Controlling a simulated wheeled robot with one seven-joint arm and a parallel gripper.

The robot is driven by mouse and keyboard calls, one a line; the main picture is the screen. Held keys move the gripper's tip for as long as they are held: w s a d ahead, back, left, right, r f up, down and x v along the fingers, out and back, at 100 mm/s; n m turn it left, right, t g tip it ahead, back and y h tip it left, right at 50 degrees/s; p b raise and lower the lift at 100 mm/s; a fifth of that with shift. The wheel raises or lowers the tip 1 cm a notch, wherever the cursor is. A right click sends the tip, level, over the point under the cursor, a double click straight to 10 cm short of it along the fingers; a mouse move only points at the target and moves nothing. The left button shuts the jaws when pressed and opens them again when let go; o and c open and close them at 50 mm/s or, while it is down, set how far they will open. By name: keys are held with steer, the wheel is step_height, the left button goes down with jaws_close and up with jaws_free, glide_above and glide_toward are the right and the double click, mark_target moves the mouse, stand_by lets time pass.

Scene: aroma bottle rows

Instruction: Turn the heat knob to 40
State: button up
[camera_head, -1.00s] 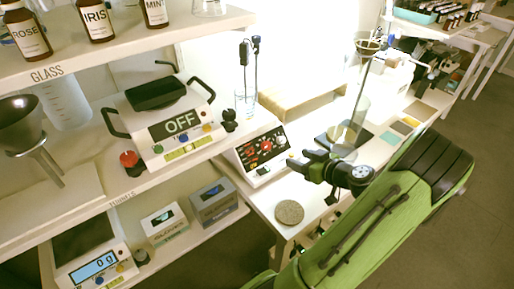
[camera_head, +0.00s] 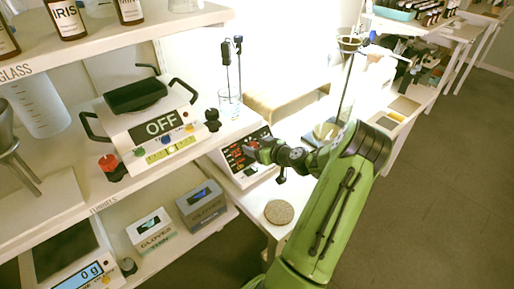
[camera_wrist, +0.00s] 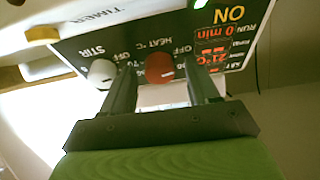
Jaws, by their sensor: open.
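The heat knob (camera_wrist: 159,67) is round and red with a white mark, beside the "HEAT °C" lettering, which appears upside down in the wrist view. It sits on the dark panel of a white hotplate unit (camera_head: 250,182). My gripper (camera_wrist: 160,65) is open, with its fingertips on either side of the red knob. I cannot tell whether they touch it. In the head view, my gripper (camera_head: 253,150) is at the panel and hides part of it. The red display (camera_wrist: 212,52) shows "0 min" and seems to read 21 °C.
A white stir knob (camera_wrist: 102,73) lies close beside one finger. A glass beaker with probes (camera_head: 230,103) stands behind the unit. A round cork mat (camera_head: 279,212) lies on the table in front.

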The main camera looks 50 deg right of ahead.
steer(key=shift+c, duration=0.2)
steer(key=c, duration=1)
steer(key=shift+m, duration=0.3)
steer(key=m+h, duration=0.1)
steer(key=m, duration=0.4)
steer(key=shift+a+r+g+h+p, duration=0.15)
steer(key=shift+g+h+p, duration=0.15)
steer(key=shift+h+p, duration=0.1)
steer(key=m+g+p, duration=0.1)
steer(key=m+p, duration=0.1)
steer(key=m, duration=0.2)
steer(key=shift+w+r+h, duration=0.1)
steer(key=shift+h, duration=0.3)
steer(key=m+g+p, duration=0.1)
steer(key=m+p, duration=0.2)
steer(key=m, duration=0.1)
steer(key=shift+a+r+m, duration=0.1)
steer(key=shift+m, duration=0.3)
steer(key=shift+w+m+g+h+p, duration=0.1)
steer(key=shift+m+g+h+p, duration=0.35)
steer(key=shift+m+p, duration=1)
